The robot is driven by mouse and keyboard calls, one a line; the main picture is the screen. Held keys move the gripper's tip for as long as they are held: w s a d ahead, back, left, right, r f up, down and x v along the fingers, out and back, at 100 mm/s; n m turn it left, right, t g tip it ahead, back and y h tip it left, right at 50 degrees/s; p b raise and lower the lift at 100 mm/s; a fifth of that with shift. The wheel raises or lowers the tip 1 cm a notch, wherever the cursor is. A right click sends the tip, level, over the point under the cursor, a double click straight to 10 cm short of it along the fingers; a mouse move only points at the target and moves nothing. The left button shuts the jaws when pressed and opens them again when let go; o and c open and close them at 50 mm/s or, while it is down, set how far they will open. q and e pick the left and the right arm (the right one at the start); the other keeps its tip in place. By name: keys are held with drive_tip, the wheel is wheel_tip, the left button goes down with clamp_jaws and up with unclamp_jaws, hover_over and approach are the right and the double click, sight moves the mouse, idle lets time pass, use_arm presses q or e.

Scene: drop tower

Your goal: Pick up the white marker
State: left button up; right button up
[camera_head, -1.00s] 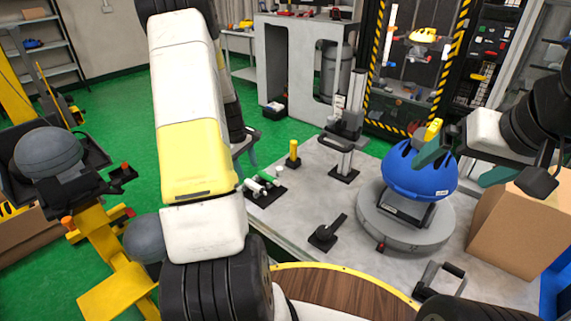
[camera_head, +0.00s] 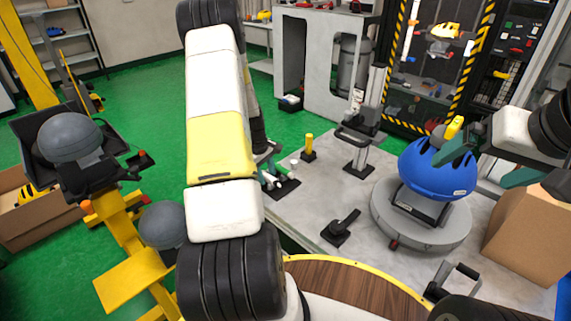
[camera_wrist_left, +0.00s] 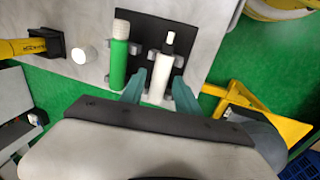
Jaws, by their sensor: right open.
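In the head view my left arm and fingers (camera_head: 265,162) reach over the holder and largely hide the white marker. My right gripper (camera_head: 470,166) is open, its teal fingers in front of the blue helmet (camera_head: 425,172).
A white cylinder (camera_wrist_left: 80,55) and a yellow post (camera_head: 309,145) stand near the holder. The helmet rests on a round grey turntable (camera_head: 385,225). A cardboard box (camera_head: 530,235) is at right.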

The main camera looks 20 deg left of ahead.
use_arm(q)
clamp_jaws()
drive_tip(key=shift+r, duration=0.1)
